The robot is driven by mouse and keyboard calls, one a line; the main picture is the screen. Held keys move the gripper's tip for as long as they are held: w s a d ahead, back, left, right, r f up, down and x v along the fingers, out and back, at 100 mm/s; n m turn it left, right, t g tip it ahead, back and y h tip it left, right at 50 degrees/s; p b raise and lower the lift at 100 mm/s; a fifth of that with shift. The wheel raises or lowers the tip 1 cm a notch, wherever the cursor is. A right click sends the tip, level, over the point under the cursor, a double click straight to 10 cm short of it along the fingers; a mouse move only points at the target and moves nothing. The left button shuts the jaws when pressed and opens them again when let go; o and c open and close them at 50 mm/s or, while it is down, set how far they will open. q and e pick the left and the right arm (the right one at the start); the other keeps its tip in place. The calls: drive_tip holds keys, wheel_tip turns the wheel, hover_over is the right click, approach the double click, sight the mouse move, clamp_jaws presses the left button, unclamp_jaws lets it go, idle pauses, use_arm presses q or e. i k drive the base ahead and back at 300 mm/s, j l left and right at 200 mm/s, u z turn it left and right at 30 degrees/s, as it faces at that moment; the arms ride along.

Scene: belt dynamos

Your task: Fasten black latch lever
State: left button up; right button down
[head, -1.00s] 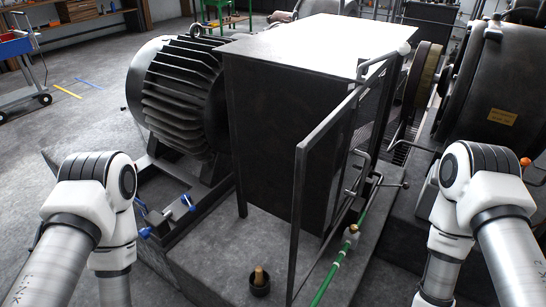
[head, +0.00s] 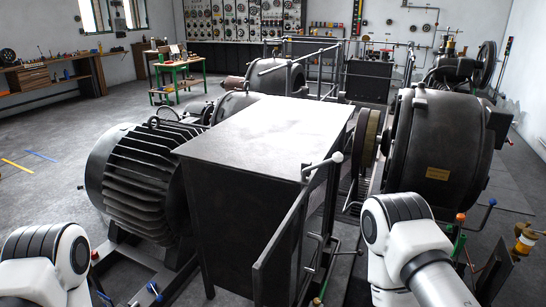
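A dark box-shaped housing (head: 225,215) stands in the middle of the head view. A dark metal frame (head: 282,238) stands along its right side. A bar with a pale round knob (head: 337,157) sits at the frame's upper end. Thin dark bent handles (head: 316,238) show low behind the frame. I cannot tell which of these is the black latch lever. My white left arm reaches in at the lower left and my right arm at the lower right. Both grippers are out of view, so their state is hidden.
A finned motor (head: 140,185) stands left of the housing, and a large dark dynamo (head: 440,145) with a belt wheel (head: 366,140) stands right. A blue-ended lever (head: 155,290) is low at left. A green table (head: 180,78) stands behind. Open floor lies at left.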

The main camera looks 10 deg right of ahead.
sight(360, 253)
drive_tip(key=z, duration=1)
